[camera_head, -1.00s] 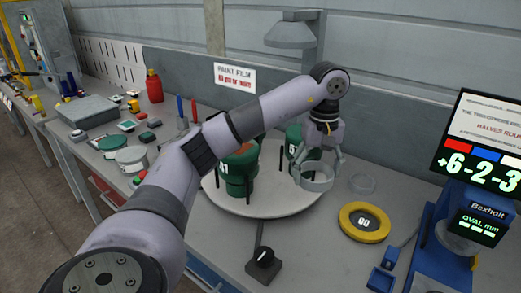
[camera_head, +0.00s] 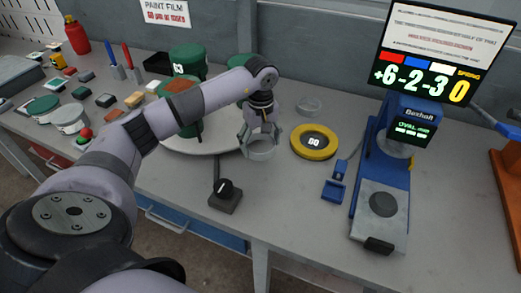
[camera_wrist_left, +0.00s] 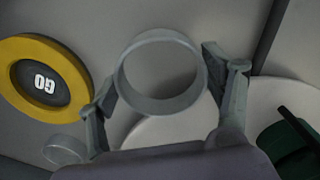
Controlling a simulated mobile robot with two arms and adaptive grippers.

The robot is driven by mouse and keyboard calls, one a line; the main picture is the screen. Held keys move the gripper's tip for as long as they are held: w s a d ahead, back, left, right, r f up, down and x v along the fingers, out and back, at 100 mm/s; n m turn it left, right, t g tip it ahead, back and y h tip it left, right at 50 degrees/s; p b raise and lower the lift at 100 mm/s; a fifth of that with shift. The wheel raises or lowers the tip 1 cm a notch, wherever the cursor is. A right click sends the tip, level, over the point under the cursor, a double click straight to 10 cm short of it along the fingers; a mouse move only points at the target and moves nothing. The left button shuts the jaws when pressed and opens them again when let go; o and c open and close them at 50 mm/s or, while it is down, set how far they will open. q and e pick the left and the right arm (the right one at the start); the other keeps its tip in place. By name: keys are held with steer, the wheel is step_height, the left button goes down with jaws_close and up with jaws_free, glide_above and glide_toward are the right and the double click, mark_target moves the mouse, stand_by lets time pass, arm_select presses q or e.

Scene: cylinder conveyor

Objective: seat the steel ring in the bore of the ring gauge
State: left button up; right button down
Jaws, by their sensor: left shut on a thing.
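The steel ring (camera_head: 262,154) is a plain grey band. My left gripper (camera_head: 260,141) is shut on it, with a finger on either side. In the left wrist view the ring (camera_wrist_left: 160,107) sits between the fingertips (camera_wrist_left: 160,85) and its opening shows the grey bench. The ring gauge (camera_head: 316,156) is a yellow ring with a dark centre marked GO, lying flat on the bench just right of the held ring. The gauge also shows at the left of the wrist view (camera_wrist_left: 15,53). The ring is apart from the gauge. My right gripper is not in view.
A round turntable (camera_head: 215,146) with green pots stands left of and behind the ring. A pale shallow ring (camera_head: 310,105) lies behind the gauge. A black knob box (camera_head: 225,196) sits in front. The blue Bexholt instrument (camera_head: 385,185) stands at right.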

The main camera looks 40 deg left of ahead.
arm_select(q)
steer(key=shift+f, duration=2.05)
steer(key=o, duration=1.3)
